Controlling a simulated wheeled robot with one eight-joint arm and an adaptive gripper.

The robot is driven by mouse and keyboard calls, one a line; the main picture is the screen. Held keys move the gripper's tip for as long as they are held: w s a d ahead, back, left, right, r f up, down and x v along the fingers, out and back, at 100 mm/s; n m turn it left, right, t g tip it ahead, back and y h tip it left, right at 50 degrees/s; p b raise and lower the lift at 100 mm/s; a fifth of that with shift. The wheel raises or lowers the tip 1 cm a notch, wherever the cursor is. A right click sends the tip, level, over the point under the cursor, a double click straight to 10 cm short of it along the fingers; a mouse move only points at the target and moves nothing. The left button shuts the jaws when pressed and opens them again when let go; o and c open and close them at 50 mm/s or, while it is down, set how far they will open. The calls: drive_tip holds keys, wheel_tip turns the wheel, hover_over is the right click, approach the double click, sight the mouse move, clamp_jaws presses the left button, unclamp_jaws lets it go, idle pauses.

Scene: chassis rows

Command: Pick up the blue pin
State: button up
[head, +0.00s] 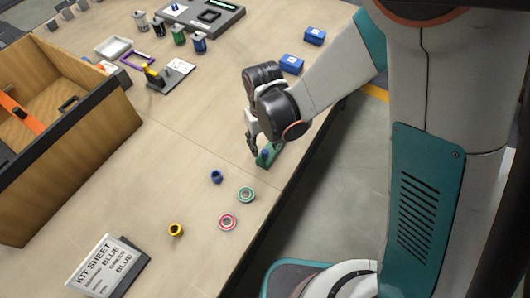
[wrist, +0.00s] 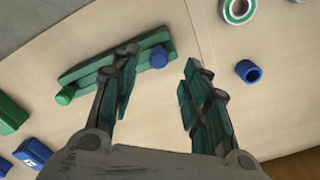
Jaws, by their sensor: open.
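The blue pin (wrist: 159,57) stands at the right end of a narrow green holder (wrist: 95,68) in the wrist view. A green pin (wrist: 66,95) is at the holder's other end. In the head view the blue pin (head: 265,154) and green holder (head: 277,150) lie near the table's right edge, right beside my gripper (head: 253,147). My gripper (wrist: 160,61) is open and empty. The blue pin shows in the gap between its fingertips, with no visible contact. The left finger hides part of the holder.
A blue bushing (wrist: 248,71), green ring (head: 246,194), red ring (head: 228,222) and yellow bushing (head: 176,229) lie nearby. Blue blocks (head: 291,64) sit beyond my arm. A kit sheet sign (head: 105,265) and wooden drawer box (head: 95,125) stand left. The table's middle is clear.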

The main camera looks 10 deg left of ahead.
sight(265, 151)
wheel_tip(265, 151, down, 5)
drive_tip(key=shift+d+f+b, duration=0.1)
drive_tip(key=shift+d+b, duration=0.05)
drive_tip(key=shift+b, duration=0.95)
clamp_jaws()
